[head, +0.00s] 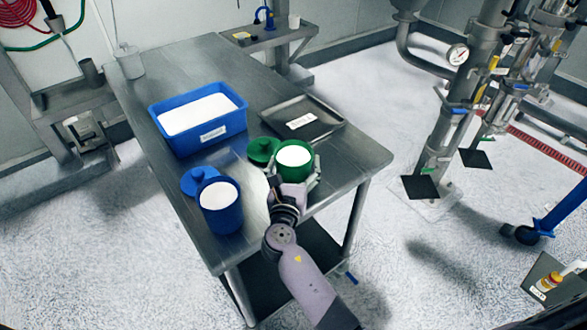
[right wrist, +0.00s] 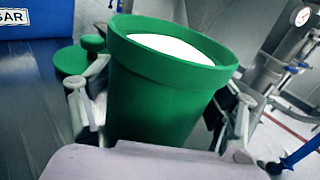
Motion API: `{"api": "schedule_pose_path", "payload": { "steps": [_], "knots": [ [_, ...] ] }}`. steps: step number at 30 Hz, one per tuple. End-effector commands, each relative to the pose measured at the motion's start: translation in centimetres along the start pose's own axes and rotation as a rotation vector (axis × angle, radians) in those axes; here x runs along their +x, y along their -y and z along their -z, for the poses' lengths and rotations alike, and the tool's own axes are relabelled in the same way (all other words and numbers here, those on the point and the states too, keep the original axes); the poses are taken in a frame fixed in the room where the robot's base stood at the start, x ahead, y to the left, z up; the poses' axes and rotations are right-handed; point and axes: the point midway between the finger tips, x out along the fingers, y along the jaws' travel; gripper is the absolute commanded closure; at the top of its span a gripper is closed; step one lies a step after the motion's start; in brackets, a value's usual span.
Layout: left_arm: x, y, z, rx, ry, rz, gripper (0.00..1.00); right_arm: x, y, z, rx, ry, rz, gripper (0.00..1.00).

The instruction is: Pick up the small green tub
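The small green tub (head: 294,171) stands upright near the right front edge of the steel table, filled with white powder. It fills the middle of the right wrist view (right wrist: 158,95). My right gripper (head: 293,178) is at the tub from the front, one finger on each side. In the right wrist view my right gripper's fingers (right wrist: 160,115) are spread wide around the tub, with a gap showing at the left finger. Whether the right finger touches is hard to tell. My left gripper is not in view.
A green lid (head: 262,149) lies just left of the tub. A blue tub (head: 221,215) and blue lid (head: 199,181) stand further left. A blue bin (head: 205,138) of white powder and a dark tray (head: 327,124) are behind. Bare table (head: 362,155) lies to the right.

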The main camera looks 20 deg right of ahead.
Motion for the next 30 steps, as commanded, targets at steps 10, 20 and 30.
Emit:
{"api": "schedule_pose_path", "payload": {
  "steps": [10,20,30],
  "knots": [
    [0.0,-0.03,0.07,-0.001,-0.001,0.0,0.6,-0.02,0.0,0.01,0.0,0.0,0.0,0.46],
    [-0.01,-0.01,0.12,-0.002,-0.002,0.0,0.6,0.01,-0.01,-0.14,0.001,0.003,0.0,0.67],
    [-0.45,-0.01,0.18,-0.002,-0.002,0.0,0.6,0.16,0.1,-0.54,0.0,0.003,0.0,0.67]
  ]
}}
